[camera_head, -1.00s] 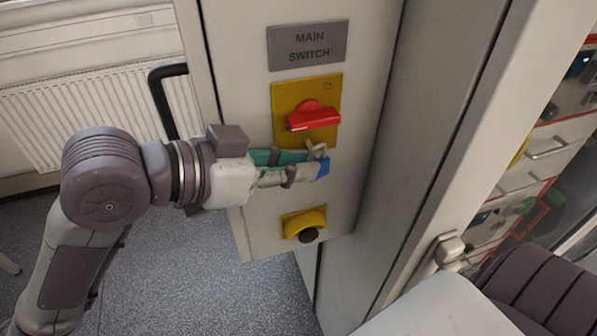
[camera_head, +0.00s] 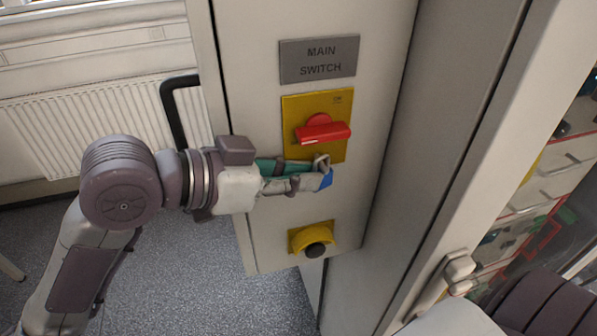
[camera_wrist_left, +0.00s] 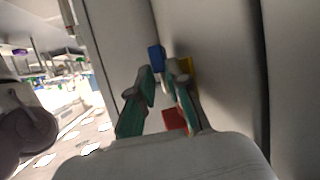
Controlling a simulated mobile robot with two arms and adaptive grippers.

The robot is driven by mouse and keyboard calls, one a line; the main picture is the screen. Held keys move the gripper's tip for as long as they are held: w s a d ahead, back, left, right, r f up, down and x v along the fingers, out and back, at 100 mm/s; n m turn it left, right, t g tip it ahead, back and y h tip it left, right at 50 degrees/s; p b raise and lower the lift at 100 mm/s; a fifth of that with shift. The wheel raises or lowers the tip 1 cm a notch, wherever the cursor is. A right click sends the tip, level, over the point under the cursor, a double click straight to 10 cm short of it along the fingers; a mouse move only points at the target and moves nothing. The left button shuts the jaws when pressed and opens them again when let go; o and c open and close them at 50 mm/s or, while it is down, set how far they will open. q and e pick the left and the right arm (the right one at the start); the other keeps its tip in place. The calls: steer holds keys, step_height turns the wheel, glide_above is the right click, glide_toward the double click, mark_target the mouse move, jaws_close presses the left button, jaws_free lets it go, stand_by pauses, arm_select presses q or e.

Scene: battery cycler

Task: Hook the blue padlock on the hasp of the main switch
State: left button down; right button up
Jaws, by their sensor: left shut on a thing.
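The blue padlock (camera_head: 326,179) sits at the tip of my left gripper (camera_head: 318,176), which is shut on it. Its grey shackle (camera_head: 321,160) points up, close to the lower edge of the yellow plate of the main switch (camera_head: 290,112). The red switch handle (camera_head: 323,132) lies roughly level just above the shackle. In the left wrist view the blue padlock (camera_wrist_left: 155,58) shows beyond the fingertips. I cannot make out the hasp, nor whether the shackle touches it. My right gripper is not in view.
The grey MAIN SWITCH sign (camera_head: 319,60) is above the switch. A black handle (camera_head: 178,110) stands at the left of the panel. A light door frame with a latch (camera_head: 459,270) is at the right.

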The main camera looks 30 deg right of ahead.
arm_select(q)
steer(key=c, duration=1.1)
jaws_free()
steer(key=shift+o, duration=0.2)
steer(key=shift+s+r, duration=0.1)
